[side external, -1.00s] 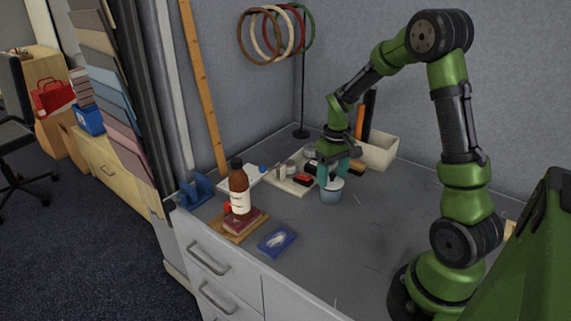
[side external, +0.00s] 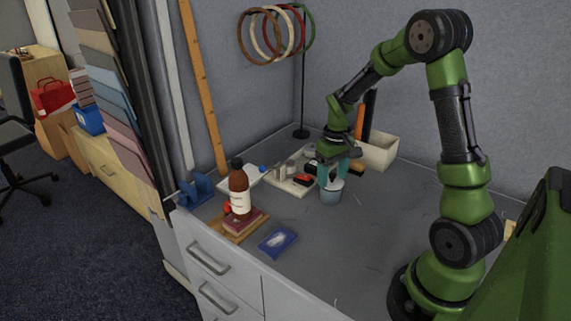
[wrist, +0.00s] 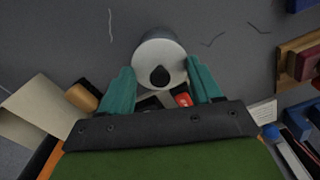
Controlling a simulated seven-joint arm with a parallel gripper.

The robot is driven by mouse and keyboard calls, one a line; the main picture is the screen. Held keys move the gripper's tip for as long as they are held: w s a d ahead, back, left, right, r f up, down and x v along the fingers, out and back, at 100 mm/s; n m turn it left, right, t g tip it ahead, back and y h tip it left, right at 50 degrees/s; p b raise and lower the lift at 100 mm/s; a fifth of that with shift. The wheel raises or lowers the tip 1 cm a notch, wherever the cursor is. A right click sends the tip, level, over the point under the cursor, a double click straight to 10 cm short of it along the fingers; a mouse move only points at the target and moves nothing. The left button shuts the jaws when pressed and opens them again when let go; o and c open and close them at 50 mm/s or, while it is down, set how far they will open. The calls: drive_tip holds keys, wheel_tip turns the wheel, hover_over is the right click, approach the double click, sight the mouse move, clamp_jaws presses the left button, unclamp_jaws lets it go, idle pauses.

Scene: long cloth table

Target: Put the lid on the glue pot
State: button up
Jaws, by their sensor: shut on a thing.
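The glue pot (side external: 331,193) is a small light blue-grey pot standing on the grey table top, directly under my gripper. The lid (wrist: 146,70) is a white disc with a black knob, seen from above in the wrist view. My gripper (wrist: 162,78) has its teal fingers on either side of the lid, shut on its rim; in the side view the gripper (side external: 334,176) points down over the pot. The lid lines up over the pot's mouth. The fingers hide the rim, so I cannot tell whether the lid rests on it or is just above.
A brown bottle (side external: 239,186) stands on a red book at the left, with a blue packet (side external: 277,240) in front. A cream bin (side external: 379,151) stands behind the gripper. A pale tray (side external: 289,187) of small items lies left of the pot. The table front right is clear.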

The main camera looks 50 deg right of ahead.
idle(0.4)
drive_tip(key=o, duration=1.2)
drive_tip(key=shift+r, duration=3.55)
clamp_jaws()
drive_tip(key=shift+f, duration=0.1)
